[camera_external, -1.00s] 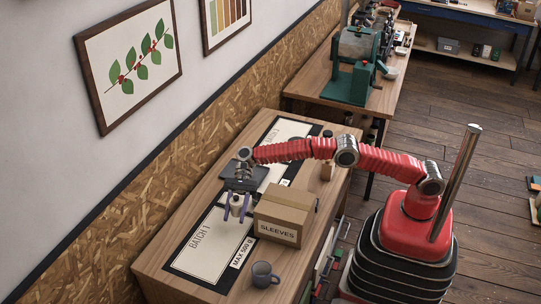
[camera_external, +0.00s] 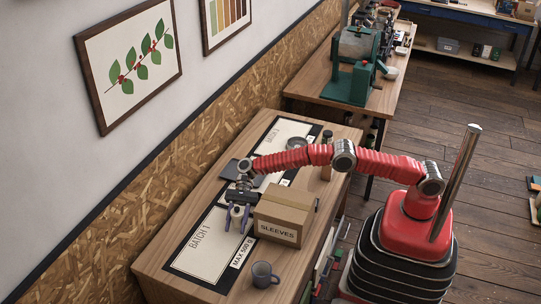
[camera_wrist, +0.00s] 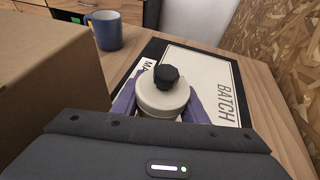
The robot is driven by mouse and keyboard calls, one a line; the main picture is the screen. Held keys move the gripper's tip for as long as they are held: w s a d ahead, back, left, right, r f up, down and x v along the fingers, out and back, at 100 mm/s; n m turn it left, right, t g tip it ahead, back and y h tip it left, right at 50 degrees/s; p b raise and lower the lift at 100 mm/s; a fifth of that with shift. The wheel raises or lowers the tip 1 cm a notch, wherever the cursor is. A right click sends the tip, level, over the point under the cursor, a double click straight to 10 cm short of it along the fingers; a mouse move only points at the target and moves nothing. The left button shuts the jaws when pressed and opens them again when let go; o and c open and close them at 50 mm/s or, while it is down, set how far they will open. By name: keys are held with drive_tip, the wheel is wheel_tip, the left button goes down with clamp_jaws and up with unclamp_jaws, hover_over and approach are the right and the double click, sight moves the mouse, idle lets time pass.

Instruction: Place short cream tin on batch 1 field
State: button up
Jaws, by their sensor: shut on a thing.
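The short cream tin (camera_wrist: 160,102) has a black knob on its lid and shows between the two purple fingers in the wrist view. My gripper (camera_external: 237,218) is shut on it. In the external view the gripper is over the far end of the batch 1 field (camera_external: 203,247), left of the sleeves box, and the tin is mostly hidden by the gripper. The batch 1 field, a cream panel with a black border, also lies behind the tin in the wrist view (camera_wrist: 213,75). I cannot tell whether the tin touches it.
A cardboard sleeves box (camera_external: 280,222) stands close to the right of my gripper. A blue-grey mug (camera_external: 264,274) stands near the field's front right corner. A dark flat thing (camera_external: 233,169) and the batch 2 or 3 field (camera_external: 283,143) lie farther back. The near field is clear.

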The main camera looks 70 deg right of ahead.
sight(237, 227)
drive_tip(key=shift+f, duration=1.85)
drive_tip(key=shift+f, duration=0.1)
drive_tip(key=o, duration=1)
drive_tip(key=shift+o, duration=0.2)
drive_tip(key=v, duration=1.2)
